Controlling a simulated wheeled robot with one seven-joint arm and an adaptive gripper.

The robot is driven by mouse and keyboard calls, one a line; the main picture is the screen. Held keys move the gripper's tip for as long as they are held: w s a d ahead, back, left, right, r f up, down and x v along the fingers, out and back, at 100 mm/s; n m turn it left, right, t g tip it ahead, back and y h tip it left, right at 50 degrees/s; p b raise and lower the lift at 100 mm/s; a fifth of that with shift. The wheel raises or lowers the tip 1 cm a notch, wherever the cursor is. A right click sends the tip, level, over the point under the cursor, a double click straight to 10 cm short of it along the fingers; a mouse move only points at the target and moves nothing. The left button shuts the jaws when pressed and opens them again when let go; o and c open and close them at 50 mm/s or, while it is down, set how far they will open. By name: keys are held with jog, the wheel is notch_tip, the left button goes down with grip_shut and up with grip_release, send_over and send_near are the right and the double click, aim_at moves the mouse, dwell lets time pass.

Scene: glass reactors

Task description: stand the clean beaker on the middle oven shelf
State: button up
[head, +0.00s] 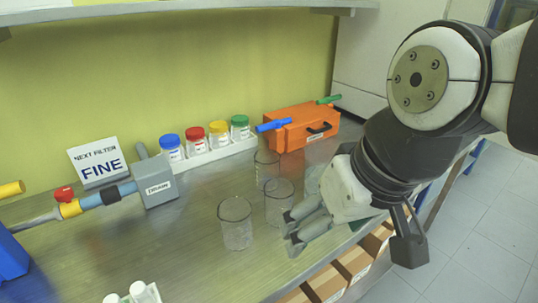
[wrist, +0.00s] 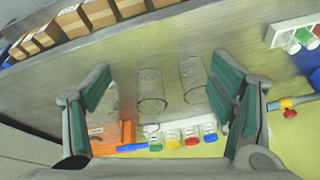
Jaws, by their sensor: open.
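Several clear glass beakers stand upright on the steel bench: a front-left one (head: 236,224), a middle one (head: 279,203), a back one (head: 266,168), and one (head: 312,180) partly hidden behind my gripper. I cannot tell which is the clean one. My gripper (head: 292,229) is open and empty, its fingers reaching down and left beside the middle beaker, near the bench's front edge. In the wrist view, two beakers (wrist: 151,92) (wrist: 192,80) show between the spread fingers. Another glass is partly covered by the left finger. No oven shelf can be made out.
Jars with coloured lids (head: 205,145) stand in a white rack along the wall. An orange case (head: 300,128) with blue and green handles is at the back right. A grey drain box (head: 158,185) and a "FINE" sign (head: 98,162) are left. Cardboard boxes (head: 328,281) sit below the bench.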

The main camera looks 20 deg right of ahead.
jog(key=shift+o, duration=0.6)
jog(key=shift+g+h, duration=0.4)
jog(key=shift+h, duration=0.1)
jog(key=s, duration=0.1)
jog(key=s+d, duration=0.2)
jog(key=shift+s+d+f, duration=0.2)
jog(key=shift+s+f, duration=0.15)
jog(key=shift+s, duration=0.05)
jog(key=w+a+r+m+t+y+p, duration=0.15)
jog(key=w+a, duration=0.35)
jog(key=w, duration=0.5)
jog(key=w+a+r+m+t+p, duration=0.1)
jog(key=w+a+m+t+p, duration=0.3)
jog(key=w, duration=0.6)
jog(key=w+a+r+n+t+y, duration=0.1)
jog(key=w+a+r, duration=0.1)
jog(key=w+a, duration=0.6)
jog(key=m+h+p, duration=0.5)
jog(key=m+h, duration=0.1)
jog(key=h, duration=0.7)
send_near(273, 158)
jog(key=shift+g, duration=0.45)
jog(key=x, duration=0.6)
jog(key=shift+w+d+r, duration=0.1)
jog(key=shift+w+d, duration=0.05)
jog(key=shift+w, duration=0.25)
